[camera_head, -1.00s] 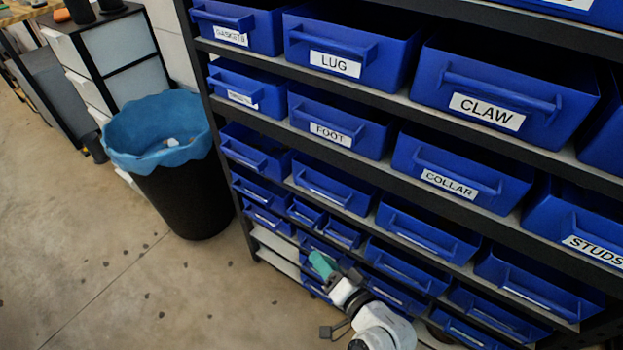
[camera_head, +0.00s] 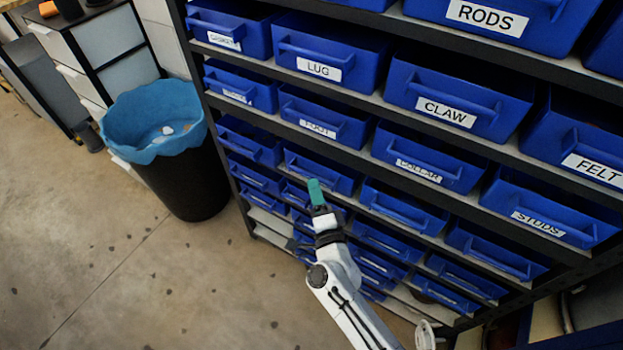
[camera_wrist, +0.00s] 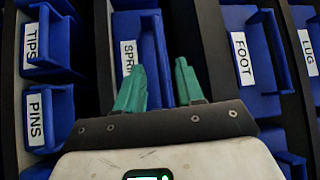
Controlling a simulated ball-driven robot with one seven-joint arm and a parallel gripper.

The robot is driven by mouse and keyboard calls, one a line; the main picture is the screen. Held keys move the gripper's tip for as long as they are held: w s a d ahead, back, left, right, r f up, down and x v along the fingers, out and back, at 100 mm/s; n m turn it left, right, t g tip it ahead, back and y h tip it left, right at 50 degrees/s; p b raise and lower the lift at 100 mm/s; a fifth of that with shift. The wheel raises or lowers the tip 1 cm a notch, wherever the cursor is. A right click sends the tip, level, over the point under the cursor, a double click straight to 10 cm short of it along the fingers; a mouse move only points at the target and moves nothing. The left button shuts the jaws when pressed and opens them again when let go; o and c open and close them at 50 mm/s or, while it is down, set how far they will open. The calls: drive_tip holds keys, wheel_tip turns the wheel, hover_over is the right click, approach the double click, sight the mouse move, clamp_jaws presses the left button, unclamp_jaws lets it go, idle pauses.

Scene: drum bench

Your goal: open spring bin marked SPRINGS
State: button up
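The SPRINGS bin (camera_wrist: 152,30) is blue; its white label is partly covered by my left finger, leaving only the first letters readable. Its handle bar runs beside the label. In the head view this bin (camera_head: 338,178) is just below the FOOT bin, its label unreadable. It sits in the shelf, seemingly shut. My gripper (camera_wrist: 161,68) is open, with two teal fingers pointing at the bin's front. The handle appears between the fingers; I cannot tell whether they touch it. In the head view my gripper (camera_head: 315,184) is in front of this bin.
The FOOT bin (camera_wrist: 246,35) and LUG bin (camera_wrist: 305,65) are on one side, the TIPS (camera_wrist: 50,50) and PINS (camera_wrist: 52,110) bins on the other. Dark shelf edges run between rows. A black waste bin (camera_head: 190,180) with blue liner stands left. The floor in front is clear.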

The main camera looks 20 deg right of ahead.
drive_tip(key=shift+w+d+r, duration=0.15)
drive_tip(key=shift+w, duration=0.8)
drive_tip(key=shift+w+d+r, duration=0.15)
drive_tip(key=shift+w, duration=0.8)
drive_tip(key=shift+c, duration=0.2)
clamp_jaws()
